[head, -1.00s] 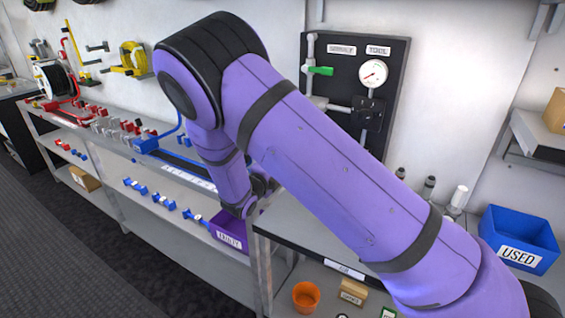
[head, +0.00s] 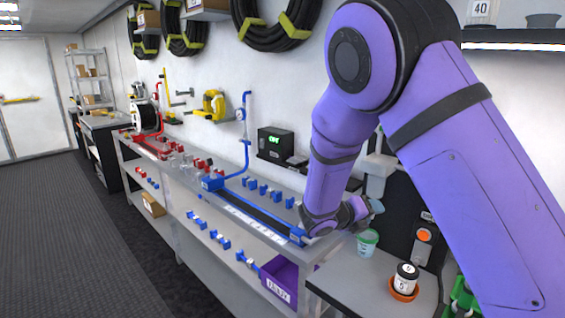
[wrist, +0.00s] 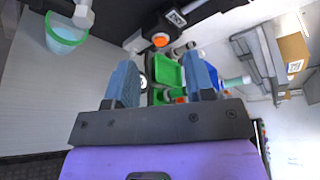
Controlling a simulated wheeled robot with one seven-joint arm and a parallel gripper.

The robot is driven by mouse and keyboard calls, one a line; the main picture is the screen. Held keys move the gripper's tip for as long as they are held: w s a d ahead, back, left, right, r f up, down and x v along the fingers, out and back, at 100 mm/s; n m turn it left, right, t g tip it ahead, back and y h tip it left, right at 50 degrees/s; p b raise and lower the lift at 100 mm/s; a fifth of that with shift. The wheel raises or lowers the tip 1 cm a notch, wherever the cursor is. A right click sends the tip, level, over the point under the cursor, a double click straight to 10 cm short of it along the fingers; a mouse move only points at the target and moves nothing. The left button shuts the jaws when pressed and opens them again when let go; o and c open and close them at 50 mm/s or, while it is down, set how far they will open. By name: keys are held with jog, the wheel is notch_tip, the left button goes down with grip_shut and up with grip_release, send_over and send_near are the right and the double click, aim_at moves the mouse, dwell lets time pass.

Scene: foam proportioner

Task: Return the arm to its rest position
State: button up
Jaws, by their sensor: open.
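My purple arm reaches from the right side of the head view, up to a high elbow and down toward the bench. My gripper (head: 368,211) is small in that view, above the bench near its corner, and partly hidden by the wrist. In the wrist view my gripper (wrist: 162,78) shows two blue-grey fingers spread apart. No object is held between them; the green items seen in the gap lie beyond the fingertips.
A clear cup with a green rim (head: 367,243) and a jar in an orange dish (head: 404,283) stand on the grey bench close to my gripper. A purple bin (head: 283,278) sits on the lower shelf. Dark floor (head: 70,230) at left is clear.

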jog(key=s+d+r+m+g+y, duration=0.3)
jog(key=s+d+r+m, duration=0.25)
jog(key=s+m, duration=0.3)
jog(key=s+d+r+m+g+y, duration=0.35)
jog(key=s+r+m, duration=0.4)
jog(key=m, duration=0.25)
jog(key=s+a+r+m+t+y, duration=0.1)
jog(key=s+r+m+t+y, duration=0.1)
jog(key=s+m, duration=0.6)
jog(key=s+a+r+m+t+y, duration=0.1)
jog(key=s+r+m+t+y, duration=0.2)
jog(key=s+r+m+y, duration=0.2)
jog(key=s+m, duration=0.3)
jog(key=s, duration=0.2)
jog(key=shift+s+a+m, duration=0.35)
jog(key=shift+a, duration=0.05)
